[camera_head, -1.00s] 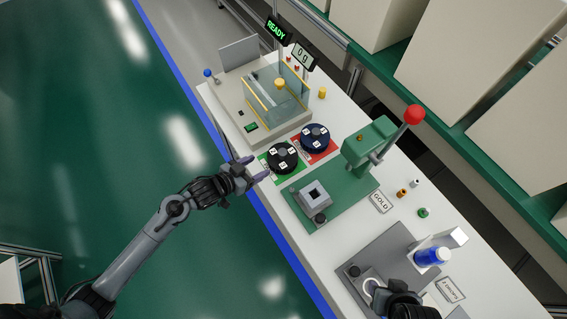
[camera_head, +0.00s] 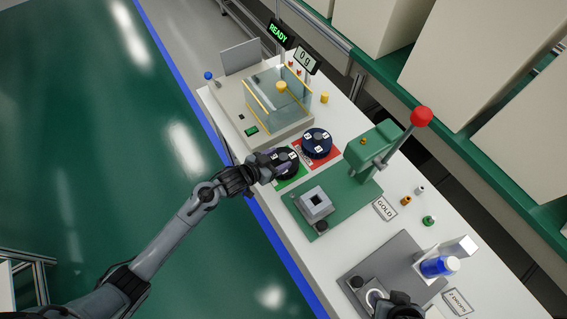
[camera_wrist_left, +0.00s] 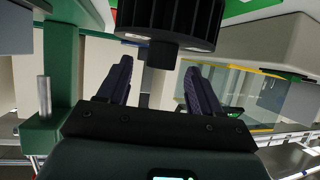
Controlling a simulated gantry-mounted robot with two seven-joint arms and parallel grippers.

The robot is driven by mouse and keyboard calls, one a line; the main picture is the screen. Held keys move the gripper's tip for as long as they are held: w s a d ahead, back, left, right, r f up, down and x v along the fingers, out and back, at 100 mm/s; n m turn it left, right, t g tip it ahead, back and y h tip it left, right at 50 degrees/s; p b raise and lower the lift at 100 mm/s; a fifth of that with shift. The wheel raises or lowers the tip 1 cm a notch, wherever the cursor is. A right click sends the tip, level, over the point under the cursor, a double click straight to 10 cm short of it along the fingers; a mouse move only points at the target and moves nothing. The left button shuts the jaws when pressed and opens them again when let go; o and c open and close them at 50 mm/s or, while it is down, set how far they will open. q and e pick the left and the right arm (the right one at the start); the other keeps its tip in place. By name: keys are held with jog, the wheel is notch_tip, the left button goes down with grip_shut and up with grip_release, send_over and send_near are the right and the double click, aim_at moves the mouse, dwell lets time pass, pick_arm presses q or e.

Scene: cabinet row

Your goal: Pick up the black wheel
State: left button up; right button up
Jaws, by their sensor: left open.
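The black wheel (camera_head: 291,157) lies on a green mat (camera_head: 293,179) on the white bench, partly hidden behind my left gripper (camera_head: 273,162). In the left wrist view the black wheel (camera_wrist_left: 170,18) fills the top, with its hub knob (camera_wrist_left: 162,55) pointing toward the gripper. My left gripper (camera_wrist_left: 160,78) is open, with one purple finger on each side of the knob's line. Whether the fingers touch the knob I cannot tell. A dark part of my right arm (camera_head: 401,307) shows at the bottom edge; its jaws are not clear.
A dark blue wheel (camera_head: 317,143) sits on a red mat just beyond the black one. A green press (camera_head: 340,190) with a red-knobbed lever stands to the right. A glass-walled machine (camera_head: 275,100) stands at the back left. A blue-labelled bottle (camera_head: 438,266) is at right.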

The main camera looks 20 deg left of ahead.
pick_arm(q)
jog(key=shift+x, duration=0.9)
grip_shut()
